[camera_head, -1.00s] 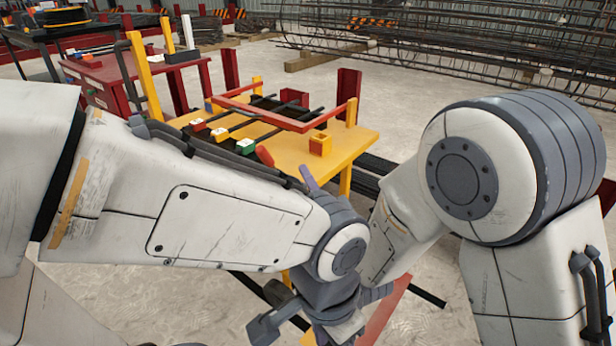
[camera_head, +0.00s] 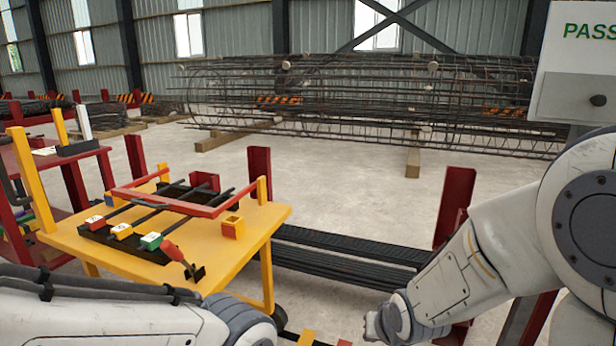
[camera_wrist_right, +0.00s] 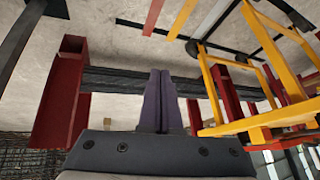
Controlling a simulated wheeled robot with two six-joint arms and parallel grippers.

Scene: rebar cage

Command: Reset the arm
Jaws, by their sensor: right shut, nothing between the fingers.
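My right gripper (camera_wrist_right: 160,80) shows in the right wrist view with its two dark fingers pressed together and nothing between them. In the head view my right arm (camera_head: 465,275) comes in from the right and bends down toward the bottom edge. My left arm (camera_head: 110,315) lies along the bottom left. Its gripper is below the frame and hidden. Both arms are apart from the yellow table (camera_head: 240,225).
The table carries a red frame (camera_head: 180,205), dark bars and small coloured blocks. Red posts (camera_head: 455,205) and black rebar bundles (camera_head: 340,250) stand right of it. A large rebar cage (camera_head: 360,95) lies behind. Open concrete floor (camera_head: 330,190) lies between.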

